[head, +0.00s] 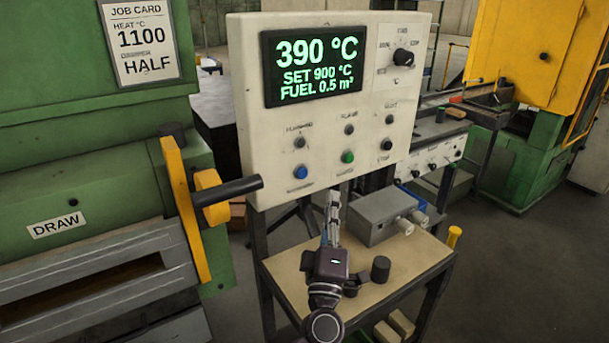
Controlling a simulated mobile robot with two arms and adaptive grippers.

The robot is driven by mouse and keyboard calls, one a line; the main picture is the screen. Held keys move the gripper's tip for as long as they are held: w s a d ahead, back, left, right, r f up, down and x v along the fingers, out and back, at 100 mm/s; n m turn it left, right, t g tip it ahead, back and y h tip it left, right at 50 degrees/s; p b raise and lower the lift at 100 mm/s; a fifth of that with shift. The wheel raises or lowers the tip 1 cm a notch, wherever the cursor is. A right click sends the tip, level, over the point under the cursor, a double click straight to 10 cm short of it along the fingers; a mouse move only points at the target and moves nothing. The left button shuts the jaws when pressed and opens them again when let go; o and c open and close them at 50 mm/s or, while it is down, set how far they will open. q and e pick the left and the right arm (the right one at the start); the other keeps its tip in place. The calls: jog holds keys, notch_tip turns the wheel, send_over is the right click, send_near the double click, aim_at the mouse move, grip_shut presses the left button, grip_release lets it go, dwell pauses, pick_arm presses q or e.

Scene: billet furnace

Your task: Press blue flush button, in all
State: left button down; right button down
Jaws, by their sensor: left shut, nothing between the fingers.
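The control panel (244,113) is an upright off-white box with a screen (312,65) reading 390 °C, SET 900 °C, FUEL 0.5 m³. The blue button (301,172) is at the lower left of its face. A green button (347,156) and a black button (386,144) are to the right in the same row. My left gripper (332,196) is shut and empty, pointing up at the panel's lower edge. Its tips are below and to the right of the blue button, apart from it in the picture. My right gripper is not in view.
A wooden-topped table (415,263) below the panel holds a grey box (376,217) and a black cylinder (380,269). A yellow lever with a black handle (240,188) juts out left of the panel, on the green furnace (90,190). A job card (141,40) reads 1100, HALF.

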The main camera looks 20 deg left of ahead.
aim_at(302, 173)
pick_arm(q)
jog(key=w+a+b, duration=0.2)
jog(key=w+a, duration=0.3)
jog(key=a, duration=0.2)
jog(key=shift+w, duration=0.25)
dwell(0.3)
dwell(0.8)
dwell(0.5)
jog(key=shift+w+a, duration=0.25)
jog(key=shift+a, duration=0.05)
jog(key=shift+w+a, duration=0.25)
jog(key=shift+a, duration=0.1)
dwell(0.7)
jog(key=shift+d+r, duration=0.1)
jog(key=shift+s+d+p, duration=0.3)
jog(key=shift+s+d, duration=0.25)
jog(key=shift+d, duration=0.05)
